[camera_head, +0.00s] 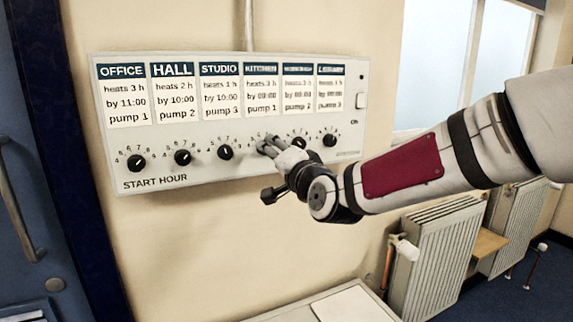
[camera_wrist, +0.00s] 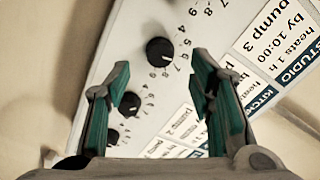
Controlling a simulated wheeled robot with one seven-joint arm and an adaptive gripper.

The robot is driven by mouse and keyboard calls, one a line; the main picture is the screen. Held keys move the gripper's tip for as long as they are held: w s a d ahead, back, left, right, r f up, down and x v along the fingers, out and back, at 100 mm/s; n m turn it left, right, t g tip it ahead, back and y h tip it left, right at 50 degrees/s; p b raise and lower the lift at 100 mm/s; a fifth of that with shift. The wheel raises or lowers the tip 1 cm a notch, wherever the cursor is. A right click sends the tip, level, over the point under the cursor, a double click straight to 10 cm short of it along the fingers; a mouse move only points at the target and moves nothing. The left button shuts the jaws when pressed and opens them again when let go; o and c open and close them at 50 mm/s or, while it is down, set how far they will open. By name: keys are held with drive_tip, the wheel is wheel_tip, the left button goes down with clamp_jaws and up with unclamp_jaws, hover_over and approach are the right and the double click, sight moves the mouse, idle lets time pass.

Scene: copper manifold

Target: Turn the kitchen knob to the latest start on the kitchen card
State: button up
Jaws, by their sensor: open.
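A white control panel (camera_head: 235,172) on the wall has a row of cards above a row of black knobs. The kitchen card (camera_head: 262,88) reads heats 3 h, pump 1; its "by" time is too blurred to read surely. In the head view, my gripper (camera_head: 266,146) covers the kitchen knob below that card. In the wrist view, the kitchen knob (camera_wrist: 160,52) shows between and just beyond the open fingertips (camera_wrist: 163,85). A gap shows on both sides. A small pale mark on the knob faces lower right; I cannot tell which numeral it meets.
The studio knob (camera_head: 225,152) is left of my gripper. Two neighbouring knobs (camera_head: 298,143) (camera_head: 329,140) are close on its right. A radiator (camera_head: 436,258) and a white surface (camera_head: 352,303) are below.

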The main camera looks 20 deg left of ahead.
drive_tip(key=v, duration=0.7)
drive_tip(key=shift+s, duration=0.2)
drive_tip(key=shift+d, duration=0.1)
drive_tip(key=s+d+f+n+g+h+p, duration=0.15)
drive_tip(key=d+h, duration=0.25)
drive_tip(key=d, duration=0.5)
drive_tip(key=s+d+f+h+p, duration=0.1)
drive_tip(key=s+d+h, duration=0.2)
drive_tip(key=d, duration=0.6)
drive_tip(key=s+d+f+n+g+h+p, duration=0.15)
drive_tip(key=d+h, duration=0.25)
drive_tip(key=d, duration=0.5)
drive_tip(key=s+d+g+h+p, duration=0.1)
drive_tip(key=s+d+g, duration=0.1)
drive_tip(key=s+d, duration=0.6)
drive_tip(key=s+d+m+g+h+p, duration=0.1)
drive_tip(key=s+d, duration=0.7)
drive_tip(key=s, duration=0.8)
drive_tip(key=shift+s+d+f+g+h, duration=0.25)
drive_tip(key=shift+g+h, duration=0.15)
drive_tip(key=shift+g, duration=0.3)
